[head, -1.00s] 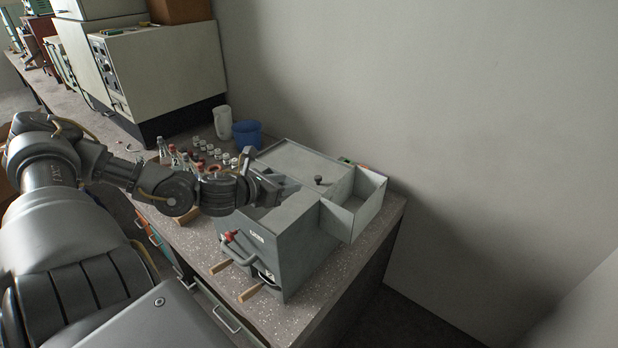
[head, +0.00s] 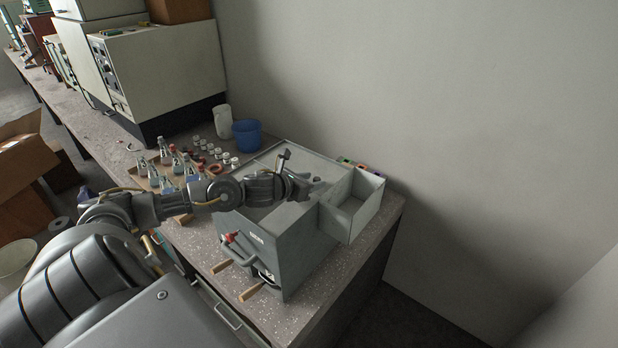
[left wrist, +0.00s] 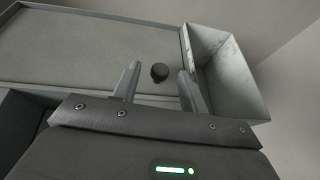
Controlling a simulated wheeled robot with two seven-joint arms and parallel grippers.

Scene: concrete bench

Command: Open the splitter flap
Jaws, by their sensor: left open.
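The splitter (head: 262,244) is a grey metal box at the bench's front right corner, with a small open tray (head: 352,205) on its right side. Its flat top carries a dark round knob (left wrist: 159,72), which in the left wrist view lies between and just beyond my open fingertips. I take the panel with the knob (left wrist: 90,48) for the flap; it lies flat. My left gripper (left wrist: 158,80) is open and empty over the top, and in the head view (head: 296,180) it covers much of the knob. I cannot tell whether a finger touches it. My right gripper is not in view.
A lever with a red part (head: 230,238) is on the splitter's front. Several bottles (head: 170,165), white-capped jars (head: 212,150), a blue cup (head: 247,135) and a white jug (head: 222,121) stand left of and behind it. A wall rises behind the bench.

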